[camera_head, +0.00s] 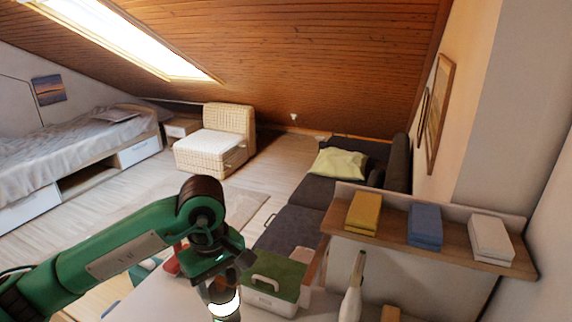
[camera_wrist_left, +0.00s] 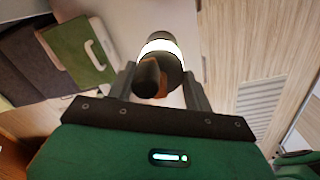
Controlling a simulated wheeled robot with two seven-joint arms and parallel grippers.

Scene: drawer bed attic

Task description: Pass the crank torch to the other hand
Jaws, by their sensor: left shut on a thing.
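The crank torch (camera_head: 224,305) is a dark cylinder with a bright white band, at the bottom middle of the head view. My left gripper (camera_head: 222,287) is shut on it and holds it over the white table's edge area. In the left wrist view the torch (camera_wrist_left: 162,50) sits between the two fingers of my left gripper (camera_wrist_left: 160,88), with a dark rounded knob and a small orange-brown part facing the camera. Part of the torch is hidden by the gripper in the head view. My right gripper is not in view.
A white box with a green lid (camera_head: 278,273) stands just right of the torch. A pale bottle-like object (camera_head: 353,290) stands further right. A wall shelf (camera_head: 387,230) holds yellow, blue and white folded stacks. A red object (camera_head: 171,266) lies behind my left arm.

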